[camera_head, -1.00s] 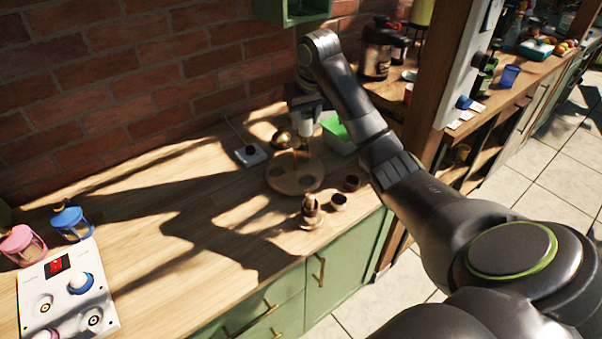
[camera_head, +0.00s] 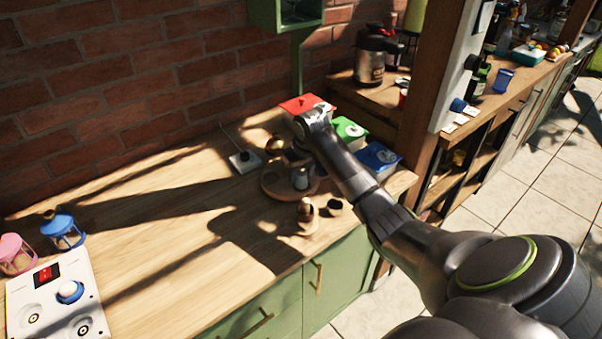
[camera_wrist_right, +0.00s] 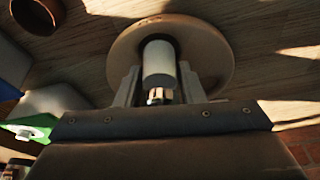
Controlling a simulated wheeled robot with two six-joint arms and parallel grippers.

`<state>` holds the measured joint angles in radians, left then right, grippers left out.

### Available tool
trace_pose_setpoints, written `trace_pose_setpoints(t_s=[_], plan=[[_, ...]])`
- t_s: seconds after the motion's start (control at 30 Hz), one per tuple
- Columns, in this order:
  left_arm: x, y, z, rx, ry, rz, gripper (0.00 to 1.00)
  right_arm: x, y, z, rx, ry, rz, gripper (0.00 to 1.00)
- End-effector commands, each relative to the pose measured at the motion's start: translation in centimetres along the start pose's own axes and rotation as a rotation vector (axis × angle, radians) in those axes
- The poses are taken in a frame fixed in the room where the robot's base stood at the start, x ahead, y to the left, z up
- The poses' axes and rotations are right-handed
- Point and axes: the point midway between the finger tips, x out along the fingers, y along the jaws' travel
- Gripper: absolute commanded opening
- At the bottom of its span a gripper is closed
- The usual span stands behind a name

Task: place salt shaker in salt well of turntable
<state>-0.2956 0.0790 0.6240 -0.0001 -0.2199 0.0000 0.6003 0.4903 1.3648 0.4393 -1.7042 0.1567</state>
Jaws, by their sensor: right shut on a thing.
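A round wooden turntable (camera_head: 270,187) lies on the counter near its right end, partly hidden by my right arm. My right gripper (camera_wrist_right: 157,92) is shut on a pale grey cylinder, the salt shaker (camera_wrist_right: 158,62). In the right wrist view its fingers lie on either side of the shaker, over the turntable (camera_wrist_right: 215,55). The shaker hides a dark round spot on the turntable. I cannot tell whether it touches the turntable or sits in a well. In the head view the gripper (camera_head: 301,178) is low over the turntable. My left gripper is out of view.
A brown wooden piece (camera_head: 306,214) and a small dark cup (camera_head: 335,207) stand in front of the turntable. Boxes with red (camera_head: 300,104), green (camera_head: 349,129) and blue (camera_head: 378,157) lids stand behind and right. A white socket box (camera_head: 245,161) lies left. The counter's middle is clear.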

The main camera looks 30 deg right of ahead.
Motion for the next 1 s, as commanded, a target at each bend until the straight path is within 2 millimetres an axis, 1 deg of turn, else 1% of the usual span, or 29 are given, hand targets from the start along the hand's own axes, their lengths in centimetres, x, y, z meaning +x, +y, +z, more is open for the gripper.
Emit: trace_pose_setpoints(t_s=[0.1,0.3,0.33,0.5,0.8,0.87,0.97,1.0], plan=[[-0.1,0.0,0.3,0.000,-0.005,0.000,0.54,0.6,0.0,0.1,-0.001,0.002,-0.001,0.11],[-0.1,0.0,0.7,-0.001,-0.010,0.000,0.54,0.6,0.0,0.1,-0.001,0.002,-0.001,0.11],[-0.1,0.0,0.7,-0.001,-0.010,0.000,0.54,0.6,0.0,0.1,-0.001,0.001,-0.001,0.37],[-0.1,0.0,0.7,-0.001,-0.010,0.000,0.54,0.6,0.0,0.1,-0.001,0.002,0.000,0.57],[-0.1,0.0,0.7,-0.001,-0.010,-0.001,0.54,0.3,0.0,0.1,-0.001,0.002,0.000,0.57],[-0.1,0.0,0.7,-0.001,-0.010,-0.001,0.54,-0.1,0.0,0.1,-0.001,0.003,0.000,0.57],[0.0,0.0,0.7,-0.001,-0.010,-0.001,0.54,-1.4,0.1,0.0,-0.001,0.005,0.000,0.57],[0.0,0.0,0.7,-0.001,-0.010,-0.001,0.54,-2.1,0.1,0.0,-0.002,0.007,0.000,0.57]])
